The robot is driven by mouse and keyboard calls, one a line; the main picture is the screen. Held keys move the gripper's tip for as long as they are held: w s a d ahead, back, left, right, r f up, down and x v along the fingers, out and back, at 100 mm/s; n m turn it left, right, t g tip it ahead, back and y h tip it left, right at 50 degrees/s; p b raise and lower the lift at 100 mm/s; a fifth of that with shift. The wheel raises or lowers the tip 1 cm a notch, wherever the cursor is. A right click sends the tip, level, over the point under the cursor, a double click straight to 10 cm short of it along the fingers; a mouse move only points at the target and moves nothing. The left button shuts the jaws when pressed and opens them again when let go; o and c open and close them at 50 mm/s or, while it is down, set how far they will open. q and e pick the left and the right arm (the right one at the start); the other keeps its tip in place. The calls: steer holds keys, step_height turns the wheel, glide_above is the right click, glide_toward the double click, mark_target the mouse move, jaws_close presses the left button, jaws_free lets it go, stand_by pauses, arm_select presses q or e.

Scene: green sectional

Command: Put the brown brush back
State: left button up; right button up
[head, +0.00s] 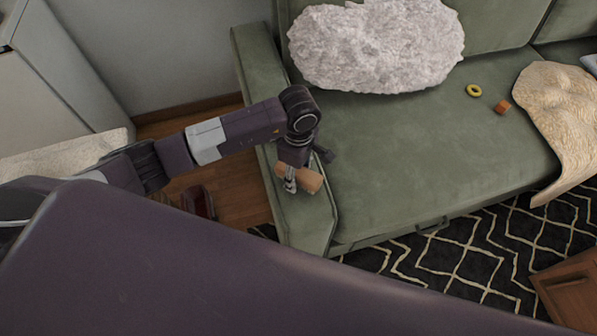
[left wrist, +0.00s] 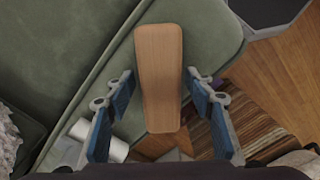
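The brown brush (head: 312,180) is at the left armrest (head: 308,222) of the green sofa, partly hidden by my left gripper (head: 300,178) in the head view. In the left wrist view the brush (left wrist: 160,70) is a long, smooth, tan-brown piece over the green armrest. My left gripper (left wrist: 160,80) is open, with one blue-padded finger on each side of the brush. A gap shows between the brush and each finger. My right gripper is not in view.
A fluffy grey pillow (head: 376,45) leans on the sofa back. A yellow ring (head: 474,90), a small orange block (head: 503,107) and a beige blanket (head: 558,115) lie on the seat (head: 420,150). The middle of the seat is clear. A wooden table (head: 570,290) stands at lower right.

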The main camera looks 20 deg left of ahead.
arm_select(q)
steer(key=shift+r, duration=0.1)
step_height(320, 180, up, 12)
steer(key=p, duration=0.7)
steer(key=shift+p, duration=0.3)
steer(key=shift+r, duration=0.1)
